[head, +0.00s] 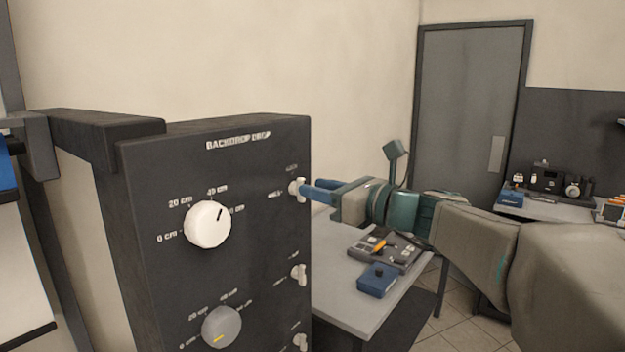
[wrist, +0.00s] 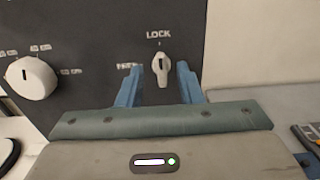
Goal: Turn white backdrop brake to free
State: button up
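The white backdrop brake (head: 297,188) is a small pale lever at the top right of the dark "BACKDROP DROP" panel (head: 150,200). In the wrist view the lever (wrist: 160,70) stands upright, in line with the "LOCK" label above it. Another label, partly covered by a finger, lies to its left. My gripper (wrist: 160,67) is open, with one blue finger on each side of the lever and visible gaps between. In the head view my gripper (head: 310,187) reaches the lever from the right.
A white dial (head: 208,225) sits left on the panel, with a grey dial (head: 221,327) below. Two more levers (head: 299,274) (head: 300,342) are under the top one. A table (head: 345,292) with a blue box (head: 377,281) stands beneath my arm.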

jog(key=shift+x, duration=1.2)
grip_shut()
